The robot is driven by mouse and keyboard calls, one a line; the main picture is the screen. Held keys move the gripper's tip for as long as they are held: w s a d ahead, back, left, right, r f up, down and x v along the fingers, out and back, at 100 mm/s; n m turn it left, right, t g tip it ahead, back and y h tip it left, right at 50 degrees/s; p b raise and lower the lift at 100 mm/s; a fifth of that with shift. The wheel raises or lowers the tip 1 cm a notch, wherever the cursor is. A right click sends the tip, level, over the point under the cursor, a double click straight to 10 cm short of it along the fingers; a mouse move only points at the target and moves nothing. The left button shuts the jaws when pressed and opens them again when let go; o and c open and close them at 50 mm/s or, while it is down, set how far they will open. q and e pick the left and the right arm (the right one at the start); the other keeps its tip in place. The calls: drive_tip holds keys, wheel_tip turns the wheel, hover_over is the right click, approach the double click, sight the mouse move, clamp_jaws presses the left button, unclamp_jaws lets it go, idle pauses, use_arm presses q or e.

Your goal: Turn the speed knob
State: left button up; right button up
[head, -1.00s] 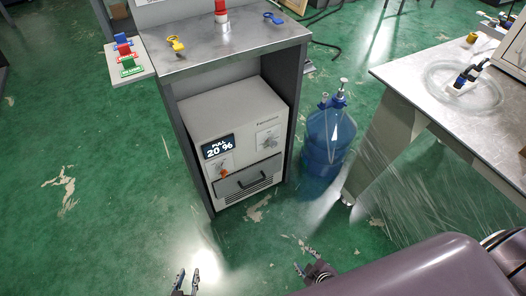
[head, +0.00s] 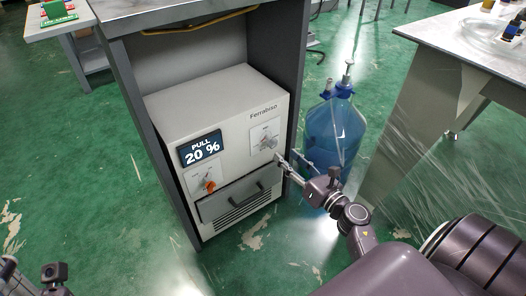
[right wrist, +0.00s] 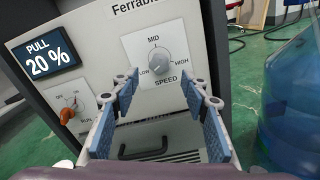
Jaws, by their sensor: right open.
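The grey speed knob (right wrist: 160,60) sits on a white plate marked LOW, MID, HIGH and SPEED; it also shows on the front of the white machine (head: 267,139). Its pointer seems turned toward the lower left, near LOW. My right gripper (head: 287,164) is open and empty, close in front of the machine's right side. In the right wrist view its two blue-padded fingers (right wrist: 164,92) are spread below the knob, which shows beyond and between them, apparently untouched. Part of my left arm's end (head: 52,275) shows at the bottom left; its fingers are unclear.
The display (head: 201,149) reads PULL 20 %. An orange switch (head: 209,186) and a drawer handle (head: 244,203) are on the same front. The grey cabinet (head: 301,90) walls surround the machine. A blue water bottle (head: 334,133) stands close to its right.

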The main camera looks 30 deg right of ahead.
sight(274, 145)
drive_tip(key=w, duration=0.5)
drive_tip(key=w+b, duration=0.1)
drive_tip(key=w, duration=0.2)
drive_tip(key=shift+a+r, duration=0.1)
drive_tip(key=shift+a, duration=0.2)
drive_tip(key=shift+c, duration=0.7)
clamp_jaws()
